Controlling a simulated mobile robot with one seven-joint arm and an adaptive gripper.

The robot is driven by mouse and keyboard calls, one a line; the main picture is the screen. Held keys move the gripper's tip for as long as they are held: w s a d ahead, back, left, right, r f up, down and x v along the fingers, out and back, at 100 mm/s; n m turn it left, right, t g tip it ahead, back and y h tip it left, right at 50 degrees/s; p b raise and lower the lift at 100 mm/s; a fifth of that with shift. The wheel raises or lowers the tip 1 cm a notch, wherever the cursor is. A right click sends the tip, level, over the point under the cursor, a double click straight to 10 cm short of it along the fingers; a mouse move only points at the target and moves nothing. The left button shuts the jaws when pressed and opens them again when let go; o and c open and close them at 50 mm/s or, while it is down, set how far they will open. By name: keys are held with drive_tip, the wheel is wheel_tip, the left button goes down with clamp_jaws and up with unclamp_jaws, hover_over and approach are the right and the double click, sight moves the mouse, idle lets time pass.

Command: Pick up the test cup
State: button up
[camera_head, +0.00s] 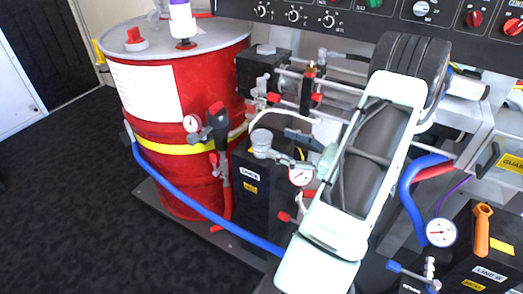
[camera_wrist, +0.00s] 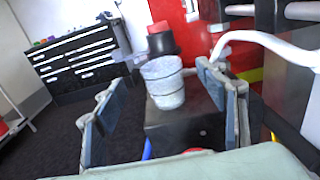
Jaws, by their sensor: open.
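The test cup (camera_head: 261,139) is a small, light grey, translucent cup. It stands upright on top of a black box (camera_head: 258,189) in front of the red drum. In the wrist view the cup (camera_wrist: 164,84) shows upright ahead, in the gap between my two fingers. My gripper (camera_head: 281,147) is open and reaches in from the right at the cup's height. In the wrist view a clear gap shows between the cup and the left finger; the right finger is nearer. I cannot tell whether the fingertips are level with the cup or just short of it.
A red drum (camera_head: 154,103) with a gauge and black-handled valve (camera_head: 217,126) stands close behind. A white curved hose (camera_wrist: 258,39) passes near the right finger. A blue hose (camera_head: 200,207) runs low in front. Open dark carpet (camera_head: 62,190) lies left.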

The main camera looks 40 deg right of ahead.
sight(253, 133)
drive_tip(key=shift+w+a+f, duration=0.15)
drive_tip(key=shift+w+a, duration=0.1)
drive_tip(key=shift+w, duration=0.35)
drive_tip(key=b+x, duration=0.1)
drive_tip(key=x, duration=0.5)
drive_tip(key=shift+w+a, duration=0.1)
drive_tip(key=shift+w, duration=0.05)
drive_tip(key=c, duration=1.2)
